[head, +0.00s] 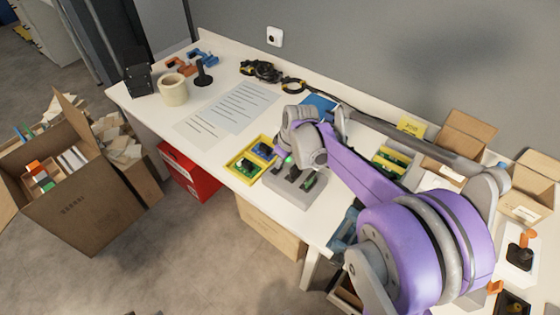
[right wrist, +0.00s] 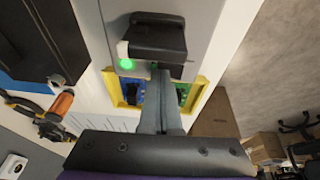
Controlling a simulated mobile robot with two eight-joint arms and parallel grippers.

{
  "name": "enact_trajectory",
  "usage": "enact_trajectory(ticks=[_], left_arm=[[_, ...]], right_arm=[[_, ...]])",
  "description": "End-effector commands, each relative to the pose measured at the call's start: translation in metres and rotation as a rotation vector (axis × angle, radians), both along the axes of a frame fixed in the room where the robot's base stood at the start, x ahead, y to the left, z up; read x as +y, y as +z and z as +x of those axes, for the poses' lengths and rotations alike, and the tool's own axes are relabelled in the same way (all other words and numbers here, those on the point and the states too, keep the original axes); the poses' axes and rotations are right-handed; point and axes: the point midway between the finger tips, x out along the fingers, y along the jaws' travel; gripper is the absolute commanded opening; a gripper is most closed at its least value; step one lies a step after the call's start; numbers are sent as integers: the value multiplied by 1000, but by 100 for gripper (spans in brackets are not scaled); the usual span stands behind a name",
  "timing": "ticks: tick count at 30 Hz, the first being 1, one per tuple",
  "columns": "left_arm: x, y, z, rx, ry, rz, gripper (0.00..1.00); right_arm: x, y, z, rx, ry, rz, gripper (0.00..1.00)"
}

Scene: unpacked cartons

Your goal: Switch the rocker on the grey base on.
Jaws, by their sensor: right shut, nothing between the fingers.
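The grey base (head: 300,201) lies near the front edge of the white table in the head view, partly hidden by my right arm. In the right wrist view, the grey base (right wrist: 200,22) carries a black rocker (right wrist: 155,38) with a lit green lamp (right wrist: 126,64) beside it. My right gripper (right wrist: 156,70) is shut and empty, its fingertips at the rocker's near edge. I cannot tell whether they touch it. In the head view, my right gripper (head: 291,168) is over the base, its fingers mostly hidden. My left gripper is not in view.
A yellow tray (head: 233,168) with blue and green parts stands left of the base. Open cartons (head: 464,135) stand at right. A red box (head: 190,175) is below the table.

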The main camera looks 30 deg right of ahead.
Motion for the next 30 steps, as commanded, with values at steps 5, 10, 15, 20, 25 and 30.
enact_trajectory(ticks=[5,10,15,20,25,30], left_arm=[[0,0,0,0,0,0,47],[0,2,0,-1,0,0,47],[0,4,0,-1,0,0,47],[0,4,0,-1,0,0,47],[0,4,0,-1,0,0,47],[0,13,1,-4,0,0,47]], right_arm=[[1,-1,-2,4,2,-1,0],[7,0,-4,4,3,-1,0],[14,3,-7,5,3,1,0],[15,3,-7,3,1,0,0],[15,3,-7,3,1,-1,0],[17,14,-5,2,2,0,0]])
